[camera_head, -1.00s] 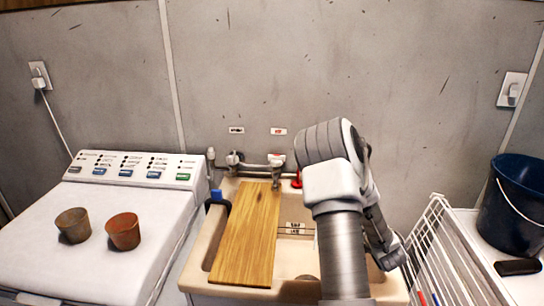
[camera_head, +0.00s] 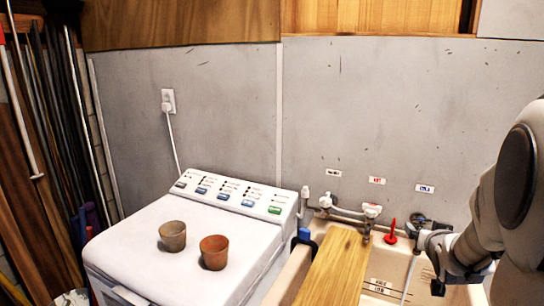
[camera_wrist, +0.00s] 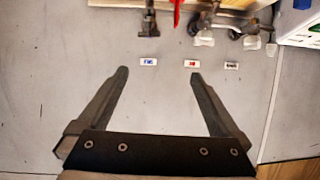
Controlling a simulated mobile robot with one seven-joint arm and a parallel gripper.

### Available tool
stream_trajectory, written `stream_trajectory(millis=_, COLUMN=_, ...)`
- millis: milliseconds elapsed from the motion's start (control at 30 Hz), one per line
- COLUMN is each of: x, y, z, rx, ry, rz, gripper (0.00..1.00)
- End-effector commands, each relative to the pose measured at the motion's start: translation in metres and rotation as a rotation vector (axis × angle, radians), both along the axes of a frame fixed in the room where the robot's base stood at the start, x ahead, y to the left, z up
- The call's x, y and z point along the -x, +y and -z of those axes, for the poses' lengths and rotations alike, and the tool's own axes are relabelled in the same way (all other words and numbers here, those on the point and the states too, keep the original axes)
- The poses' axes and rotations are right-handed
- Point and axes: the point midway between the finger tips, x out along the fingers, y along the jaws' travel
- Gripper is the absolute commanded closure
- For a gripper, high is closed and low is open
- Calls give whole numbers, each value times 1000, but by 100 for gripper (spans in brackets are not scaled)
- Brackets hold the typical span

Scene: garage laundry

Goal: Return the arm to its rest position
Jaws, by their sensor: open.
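My arm (camera_head: 510,205) stands at the right edge of the head view, bent in front of the sink. My gripper (camera_wrist: 158,74) is open and empty in the wrist view, its two dark fingers spread wide against the grey wall. The view there is upside down, with the taps (camera_wrist: 205,36) and the wall labels (camera_wrist: 191,64) beyond the fingertips. In the head view, the dark gripper end beside the arm is small and partly hidden, above the right part of the sink.
A wooden board (camera_head: 335,270) lies across the sink (camera_head: 290,275). Taps (camera_head: 370,212) and a red handle (camera_head: 391,231) stand behind it. Two clay pots (camera_head: 173,236) (camera_head: 214,252) sit on the white washing machine (camera_head: 130,235). Long boards and poles (camera_head: 50,140) lean at the far left.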

Motion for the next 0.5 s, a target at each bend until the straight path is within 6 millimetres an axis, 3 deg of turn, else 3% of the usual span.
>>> stream_trajectory(millis=267, x=44, y=68, z=-28, rx=-74, ry=165, rz=-60, gripper=0)
stream_trajectory(millis=500, x=102, y=129, z=-42, rx=-111, ry=329, rz=-156, gripper=0)
